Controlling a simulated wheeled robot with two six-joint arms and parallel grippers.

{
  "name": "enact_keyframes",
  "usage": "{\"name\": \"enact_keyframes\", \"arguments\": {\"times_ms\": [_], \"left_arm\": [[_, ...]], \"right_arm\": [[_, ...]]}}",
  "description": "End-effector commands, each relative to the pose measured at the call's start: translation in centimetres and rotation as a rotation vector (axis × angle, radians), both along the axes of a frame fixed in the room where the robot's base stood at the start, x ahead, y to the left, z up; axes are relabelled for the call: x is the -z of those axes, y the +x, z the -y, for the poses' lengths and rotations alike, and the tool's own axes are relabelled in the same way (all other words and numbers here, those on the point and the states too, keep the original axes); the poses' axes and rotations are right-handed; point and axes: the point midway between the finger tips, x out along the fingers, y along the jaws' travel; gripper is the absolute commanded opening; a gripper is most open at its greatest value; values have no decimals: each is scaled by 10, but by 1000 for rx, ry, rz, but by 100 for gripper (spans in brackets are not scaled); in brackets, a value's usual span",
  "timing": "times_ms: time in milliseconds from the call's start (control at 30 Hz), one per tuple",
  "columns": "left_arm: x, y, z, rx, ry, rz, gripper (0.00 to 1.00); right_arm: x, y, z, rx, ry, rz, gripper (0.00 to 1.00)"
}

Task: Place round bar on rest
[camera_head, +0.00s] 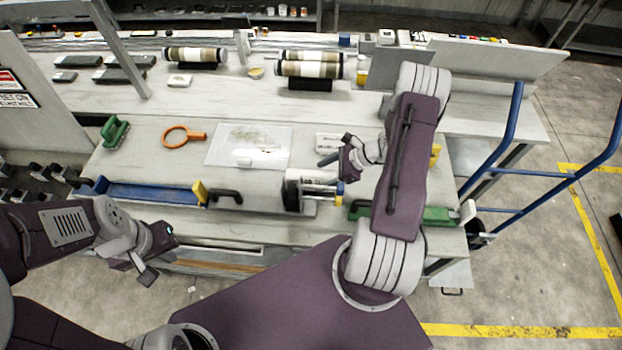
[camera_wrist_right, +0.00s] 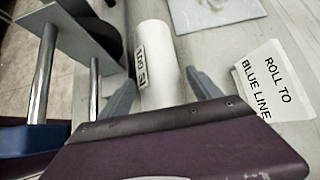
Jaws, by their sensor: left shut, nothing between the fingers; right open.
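A white round bar (camera_wrist_right: 158,60) with black lettering lies between the fingertips in the right wrist view. In the head view a white cylinder (camera_head: 312,176) lies on the bench left of my right gripper. My right gripper (camera_head: 338,163) is open over the bench; its fingers (camera_wrist_right: 163,95) stand on both sides of the bar in the wrist view, and I cannot tell whether they touch it. Beside the bar is a fixture (camera_head: 292,192) with a grey plate and metal rods (camera_wrist_right: 45,75). I cannot tell which part is the rest. My left gripper (camera_head: 147,268) is shut and empty, in front of the bench.
A "ROLL TO BLUE LINE" card (camera_wrist_right: 270,80) lies right of the bar. Banded core liners (camera_head: 310,69) stand behind. A blue rail (camera_head: 515,120) is at right.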

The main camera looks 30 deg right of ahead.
Motion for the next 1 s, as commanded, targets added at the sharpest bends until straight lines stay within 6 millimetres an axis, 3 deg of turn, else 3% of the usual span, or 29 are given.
{"name": "enact_keyframes", "arguments": {"times_ms": [267, 533, 567, 800, 833, 1000], "left_arm": [[-16, 0, 0, 0, 0, 0, 0], [-16, 0, 0, 0, 0, 0, 0], [-16, 0, 0, 0, 0, 0, 0], [-16, 0, 0, 0, 0, 0, 0], [-16, 0, 0, 0, 0, 0, 0], [-16, 0, 0, 0, 0, 0, 0]], "right_arm": [[30, 15, -28, -4, 3, -2, 73], [36, 18, -32, -1, 0, -1, 73], [36, 18, -32, -1, 0, -1, 70], [36, 18, -32, 0, 1, 1, 4], [36, 18, -32, 0, 1, 1, 0], [35, 19, -32, 0, 2, 1, 0]]}}
